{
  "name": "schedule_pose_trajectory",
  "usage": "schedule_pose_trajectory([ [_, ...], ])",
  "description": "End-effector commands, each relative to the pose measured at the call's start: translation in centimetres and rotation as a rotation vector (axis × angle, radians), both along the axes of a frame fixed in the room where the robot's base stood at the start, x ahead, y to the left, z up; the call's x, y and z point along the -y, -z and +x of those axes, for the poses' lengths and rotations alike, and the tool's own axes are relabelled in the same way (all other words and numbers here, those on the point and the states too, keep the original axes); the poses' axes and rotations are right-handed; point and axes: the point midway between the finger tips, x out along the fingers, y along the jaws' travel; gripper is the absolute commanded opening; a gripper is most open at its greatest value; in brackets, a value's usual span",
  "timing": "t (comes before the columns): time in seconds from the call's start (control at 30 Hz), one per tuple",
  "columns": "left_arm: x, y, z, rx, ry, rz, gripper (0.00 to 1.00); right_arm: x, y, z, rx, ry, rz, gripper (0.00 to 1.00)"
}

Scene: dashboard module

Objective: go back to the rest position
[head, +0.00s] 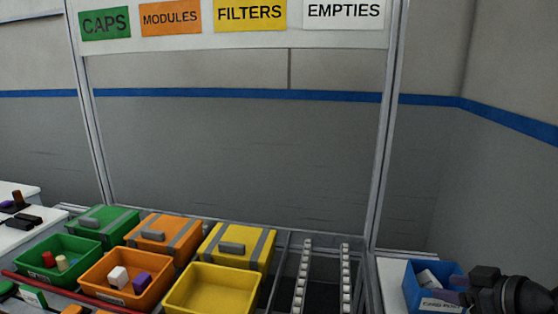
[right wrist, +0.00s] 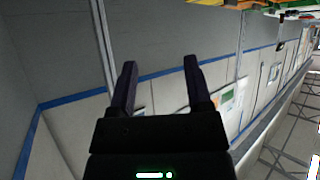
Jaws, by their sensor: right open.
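My right gripper (head: 462,290) is at the lower right of the head view, in front of a blue bin (head: 419,283). In the right wrist view its two fingers (right wrist: 160,85) stand apart with nothing between them. Behind the fingers are the grey wall and its blue stripe. My left gripper does not show in either view.
Open green (head: 36,262), orange (head: 99,293) and yellow (head: 183,310) bins stand at the front, with lidded bins in the same colours behind. The green and orange bins hold small parts; the yellow one looks empty. An empty roller lane (head: 303,270) lies right of them. A frame post (head: 383,150) rises beside it.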

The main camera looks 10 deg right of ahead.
Motion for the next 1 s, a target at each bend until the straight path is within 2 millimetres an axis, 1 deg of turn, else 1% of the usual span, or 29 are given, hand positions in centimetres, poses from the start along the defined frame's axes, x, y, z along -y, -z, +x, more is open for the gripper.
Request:
schedule_pose_trajectory([
  [0.2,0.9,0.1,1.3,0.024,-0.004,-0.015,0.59,-2.4,3.9,-1.4,-0.113,-0.021,-0.03,0.64],
  [0.33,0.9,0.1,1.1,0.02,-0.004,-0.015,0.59,-4.2,6.7,-2.8,-0.198,-0.035,-0.058,0.64],
  [0.47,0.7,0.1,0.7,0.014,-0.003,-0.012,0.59,-6.8,10.2,-5.1,-0.308,-0.049,-0.092,0.64],
  [0.6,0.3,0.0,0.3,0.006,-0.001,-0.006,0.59,-9.5,13.3,-8.1,-0.419,-0.052,-0.132,0.64],
  [0.67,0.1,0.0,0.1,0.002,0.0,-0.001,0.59,-10.7,14.5,-9.6,-0.463,-0.049,-0.147,0.64],
  [0.8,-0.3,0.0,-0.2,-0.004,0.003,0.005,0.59,-13.5,16.6,-13.2,-0.561,-0.027,-0.182,0.64],
  [0.87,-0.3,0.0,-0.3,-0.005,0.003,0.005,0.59,-14.8,17.2,-15.0,-0.601,-0.009,-0.194,0.64],
  [0.9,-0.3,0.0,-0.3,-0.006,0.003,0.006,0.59,-15.6,17.5,-16.2,-0.627,0.007,-0.202,0.64],
  [1.0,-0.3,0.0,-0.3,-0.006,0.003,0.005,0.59,-17.5,17.7,-19.2,-0.685,0.067,-0.212,0.64],
])
